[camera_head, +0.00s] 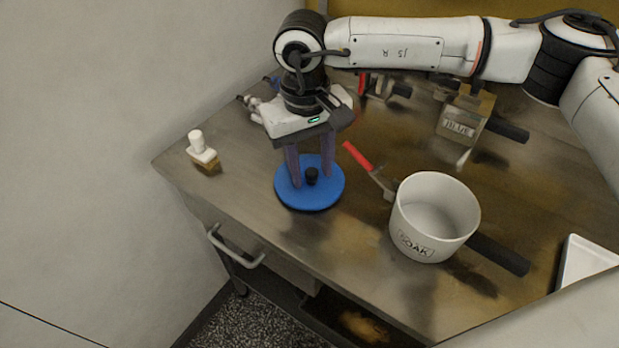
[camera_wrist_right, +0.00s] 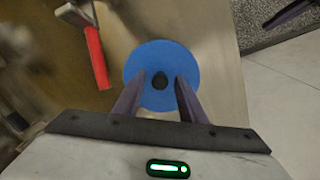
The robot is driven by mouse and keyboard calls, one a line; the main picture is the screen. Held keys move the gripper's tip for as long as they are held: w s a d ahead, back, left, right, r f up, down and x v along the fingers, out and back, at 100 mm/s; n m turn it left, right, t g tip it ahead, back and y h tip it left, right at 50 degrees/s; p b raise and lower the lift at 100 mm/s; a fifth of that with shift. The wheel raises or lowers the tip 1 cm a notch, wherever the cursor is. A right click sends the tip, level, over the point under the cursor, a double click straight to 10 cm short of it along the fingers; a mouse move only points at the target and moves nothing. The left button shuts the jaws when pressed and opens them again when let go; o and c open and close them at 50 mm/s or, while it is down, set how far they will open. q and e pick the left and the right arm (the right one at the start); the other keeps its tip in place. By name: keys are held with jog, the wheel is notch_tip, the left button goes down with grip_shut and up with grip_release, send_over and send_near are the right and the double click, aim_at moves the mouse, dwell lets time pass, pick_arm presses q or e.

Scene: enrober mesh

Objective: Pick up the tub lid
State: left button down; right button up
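The tub lid is a round blue disc (camera_head: 325,199) with a small black knob (camera_head: 311,176), lying near the left front edge of the metal table. In the right wrist view the blue lid (camera_wrist_right: 186,62) shows below the fingers, its knob (camera_wrist_right: 160,81) between them. My right gripper (camera_head: 312,181) points down over the lid, fingers apart on either side of the knob. I see no contact with the knob. Whether the fingertips touch the lid is hard to tell. My left gripper does not show in either view.
A white tub marked SOAK (camera_head: 425,247) stands right of the lid. A red-handled tool (camera_head: 358,156) lies between them. A brush with a white handle (camera_head: 203,155) sits at the left edge. A white tray (camera_head: 585,260) is at the right.

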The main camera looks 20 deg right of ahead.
aim_at(309, 174)
grip_shut()
jog(key=shift+r, duration=0.1)
jog(key=shift+r, duration=0.4)
jog(key=shift+s+a+r+b, duration=0.2)
jog(key=shift+r+b, duration=0.15)
jog(key=shift+r, duration=0.3)
jog(key=shift+s+a+r+b, duration=0.1)
jog(key=shift+a+r+b, duration=0.15)
jog(key=shift+r, duration=0.35)
jog(key=s+a+b, duration=0.3)
jog(key=s+a, duration=0.7)
jog(key=a, duration=0.3)
jog(key=shift+s+a, duration=0.2)
jog(key=shift+s, duration=0.05)
